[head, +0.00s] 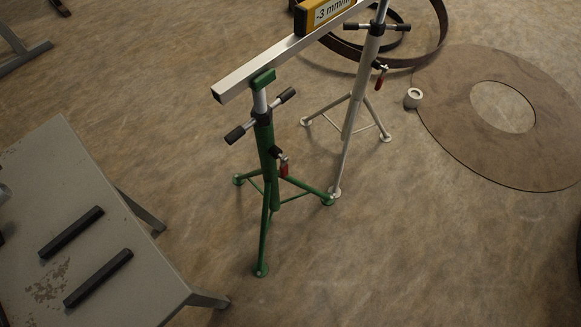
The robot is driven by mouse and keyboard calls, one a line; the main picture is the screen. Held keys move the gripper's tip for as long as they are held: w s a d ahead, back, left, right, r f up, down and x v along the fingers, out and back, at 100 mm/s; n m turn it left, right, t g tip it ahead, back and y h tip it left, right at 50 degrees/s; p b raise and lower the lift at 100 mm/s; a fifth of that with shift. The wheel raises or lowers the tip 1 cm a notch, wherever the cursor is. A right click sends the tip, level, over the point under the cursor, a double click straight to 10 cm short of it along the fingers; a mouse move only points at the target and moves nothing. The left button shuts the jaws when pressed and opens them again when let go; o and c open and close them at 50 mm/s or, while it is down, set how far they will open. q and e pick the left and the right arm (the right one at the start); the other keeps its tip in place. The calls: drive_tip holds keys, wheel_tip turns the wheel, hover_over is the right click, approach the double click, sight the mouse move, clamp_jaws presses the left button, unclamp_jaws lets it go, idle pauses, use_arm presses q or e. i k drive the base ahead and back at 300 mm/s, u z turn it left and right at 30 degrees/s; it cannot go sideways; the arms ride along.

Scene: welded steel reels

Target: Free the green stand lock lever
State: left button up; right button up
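The green stand (266,150) stands upright on three splayed legs near the middle of the head view. Its lock lever (284,168) has a red grip and hangs down from a black clamp on the right side of the post. Whether the lever is tight or loose cannot be told. Above it is a T-bar (262,116) with black handles. The green head on top sits under the end of a pale square beam (290,48). Neither of my grippers shows in this view.
A white stand (355,115) with its own red lever (380,78) stands behind. A yellow level (322,14) sits on the beam. A grey table (120,235) with two black bars (71,232) is left. A flat ring (450,110) lies right. The front floor is clear.

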sight(283, 168)
drive_tip(key=u, duration=0.45)
drive_tip(key=k, duration=1.05)
drive_tip(key=z, duration=0.6)
drive_tip(key=i, duration=1.3)
drive_tip(key=u, duration=0.45)
